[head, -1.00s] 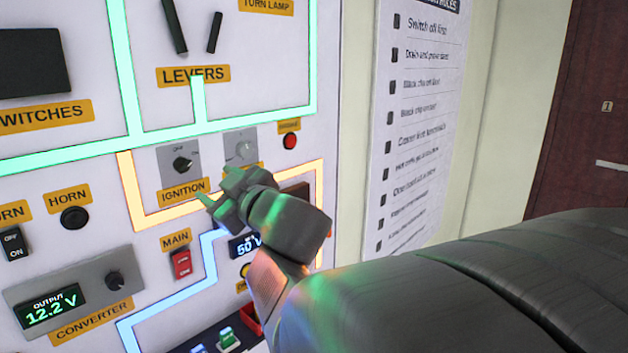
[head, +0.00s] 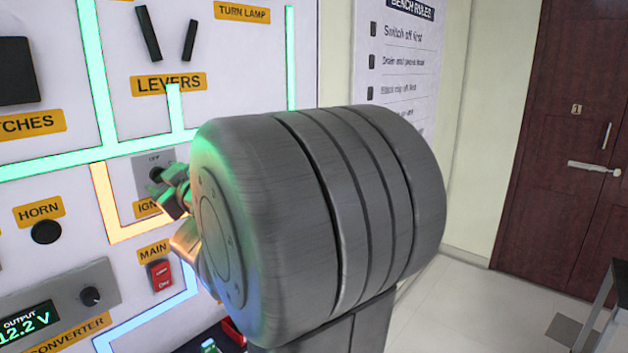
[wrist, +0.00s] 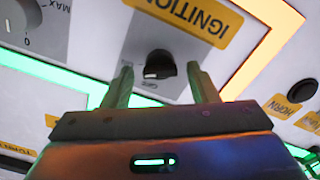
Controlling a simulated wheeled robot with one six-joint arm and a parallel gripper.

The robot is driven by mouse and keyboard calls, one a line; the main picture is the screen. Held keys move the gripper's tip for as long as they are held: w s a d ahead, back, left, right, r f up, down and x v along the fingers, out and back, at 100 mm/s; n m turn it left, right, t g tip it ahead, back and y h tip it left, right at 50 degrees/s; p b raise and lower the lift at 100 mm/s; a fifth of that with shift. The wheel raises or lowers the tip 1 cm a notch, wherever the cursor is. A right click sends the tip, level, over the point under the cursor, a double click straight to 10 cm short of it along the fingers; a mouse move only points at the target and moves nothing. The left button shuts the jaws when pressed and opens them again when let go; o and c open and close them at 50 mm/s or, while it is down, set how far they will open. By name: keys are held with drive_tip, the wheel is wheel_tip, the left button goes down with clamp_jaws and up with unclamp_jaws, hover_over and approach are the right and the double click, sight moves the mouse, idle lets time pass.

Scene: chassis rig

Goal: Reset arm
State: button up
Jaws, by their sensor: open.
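My gripper (wrist: 162,88) is open and empty in the wrist view, its two fingers apart. The black ignition knob (wrist: 160,64) shows beyond and between the fingertips, on a grey plate under the upside-down IGNITION label (wrist: 190,18). I see no contact with the knob. In the head view my gripper (head: 172,195) is partly hidden behind my own large grey arm joint, in front of the ignition plate (head: 143,178). The arm covers much of the panel's right side.
The white panel (head: 60,100) carries levers (head: 149,34), a horn button (head: 46,232), a red main switch (head: 160,275) and a converter (head: 60,300). A rules sheet (head: 400,75) hangs to the right.

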drive_tip(key=shift+w+a, duration=0.45)
drive_tip(key=shift+a, duration=0.15)
drive_tip(key=shift+d, duration=0.1)
drive_tip(key=v, duration=1.4)
drive_tip(key=w+a+n+b, duration=0.7)
drive_tip(key=a+n, duration=0.1)
drive_tip(key=n, duration=0.4)
idle(0.5)
